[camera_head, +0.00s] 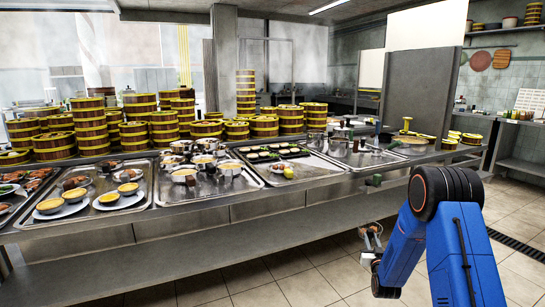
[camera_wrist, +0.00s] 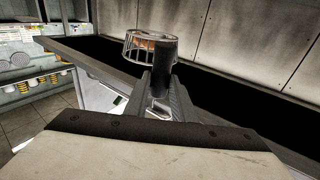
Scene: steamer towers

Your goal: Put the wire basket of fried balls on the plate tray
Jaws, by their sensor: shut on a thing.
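My gripper (camera_wrist: 163,84) is shut on the dark handle of the wire basket (camera_wrist: 133,52). In the wrist view the basket is round, with orange-brown balls showing inside, just beyond the fingers. Its lower part is partly hidden by the handle. In the head view my gripper (camera_head: 371,257) hangs low in front of the counter, right of centre, and the basket is too small there to make out clearly. A metal tray (camera_head: 140,207) with white plates and yellow bowls lies on the counter at the left, well away from my gripper; it looks like the plate tray.
The long steel counter (camera_head: 290,190) runs across the head view, with a lower shelf (camera_head: 200,250) under it. Steamer towers (camera_head: 90,125) stand along its back. Trays of metal pots (camera_head: 205,162) and dark flat pans (camera_head: 270,152) fill the middle. The tiled floor (camera_head: 320,280) in front is clear.

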